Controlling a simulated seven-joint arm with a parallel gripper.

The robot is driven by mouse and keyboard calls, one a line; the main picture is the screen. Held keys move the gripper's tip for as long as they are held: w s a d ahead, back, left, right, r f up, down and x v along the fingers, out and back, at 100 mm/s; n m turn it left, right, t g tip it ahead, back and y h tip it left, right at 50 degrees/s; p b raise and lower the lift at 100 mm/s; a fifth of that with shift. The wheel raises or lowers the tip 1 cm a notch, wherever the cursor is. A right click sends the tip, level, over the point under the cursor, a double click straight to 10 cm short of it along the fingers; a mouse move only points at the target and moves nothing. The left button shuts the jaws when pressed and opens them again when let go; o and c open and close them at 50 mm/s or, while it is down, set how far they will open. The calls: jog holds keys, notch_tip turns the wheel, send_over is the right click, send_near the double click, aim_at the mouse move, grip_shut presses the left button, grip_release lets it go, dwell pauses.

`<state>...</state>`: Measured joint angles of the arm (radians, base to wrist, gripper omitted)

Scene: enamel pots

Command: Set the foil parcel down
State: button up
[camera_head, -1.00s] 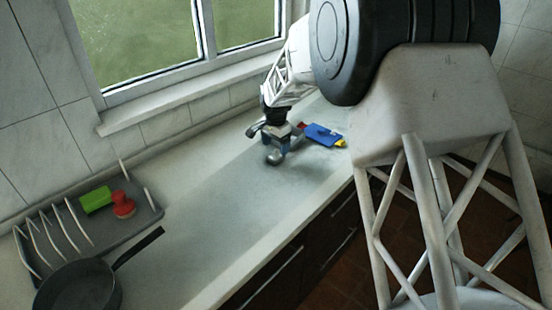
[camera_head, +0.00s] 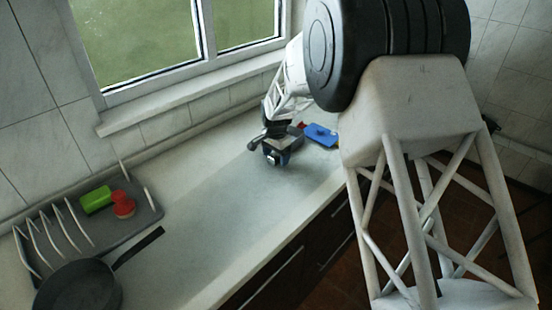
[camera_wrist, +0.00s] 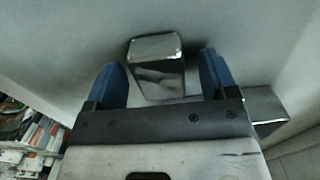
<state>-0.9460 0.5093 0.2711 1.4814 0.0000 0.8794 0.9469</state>
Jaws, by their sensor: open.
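The foil parcel (camera_wrist: 156,78), a shiny silver block, lies between the two blue fingers of my gripper (camera_wrist: 163,72) in the wrist view. The fingers are apart, with a clear gap on the parcel's right side; on its left I cannot tell whether they touch. The pale counter surface is behind it. In the head view my gripper (camera_head: 276,152) is low over the far part of the counter (camera_head: 215,200). The parcel is too small to make out there. Whether it rests on the counter I cannot tell for sure.
A second shiny metallic shape (camera_wrist: 268,108) shows right of my gripper. A blue packet (camera_head: 321,135) lies close on the right. At the left stand a dish rack (camera_head: 80,240) with a green block (camera_head: 96,199) and red brush (camera_head: 123,204), and a dark pan (camera_head: 78,290). The mid counter is clear.

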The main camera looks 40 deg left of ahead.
aim_at(276, 155)
jog(key=shift+c, duration=0.4)
jog(key=c, duration=1)
jog(key=shift+r, duration=0.1)
jog(key=shift+r, duration=0.8)
notch_tip(276, 155, up, 2)
jog(key=shift+r, duration=0.1)
jog(key=s+d, duration=0.3)
jog(key=d, duration=0.1)
jog(key=s+d, duration=0.3)
jog(key=d, duration=0.1)
jog(key=s+d+r, duration=0.1)
jog(key=s+d, duration=0.2)
jog(key=d, duration=0.1)
jog(key=shift+s+d, duration=0.25)
jog(key=shift+d, duration=0.15)
